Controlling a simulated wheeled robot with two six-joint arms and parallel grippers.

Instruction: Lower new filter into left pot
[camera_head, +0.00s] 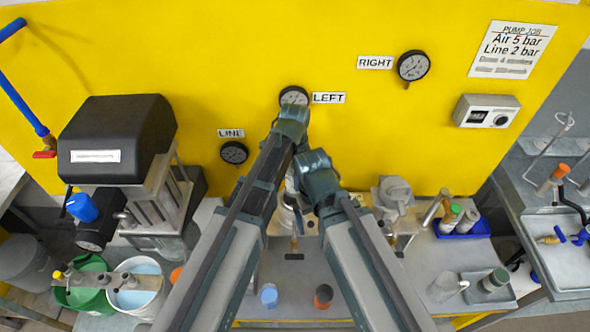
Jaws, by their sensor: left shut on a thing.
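My left arm comes up from the bottom left and bends down at the LEFT gauge. My left gripper (293,196) is in the narrow gap between my two arms, over the left pot. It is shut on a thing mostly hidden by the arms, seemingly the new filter. The left pot (287,217) is a metal vessel on the bench, showing only in part behind the arms. I cannot tell how deep the held thing sits in relation to its rim. My right arm bends close beside the left one, and its gripper is hidden.
A second metal pot (394,190) stands right of my arms. A blue tray (464,232) with capped cylinders and a grey tray (489,291) are further right. A black-topped machine (117,138) and buckets (138,287) are left. Small blue (269,295) and orange-topped (323,296) containers stand in front.

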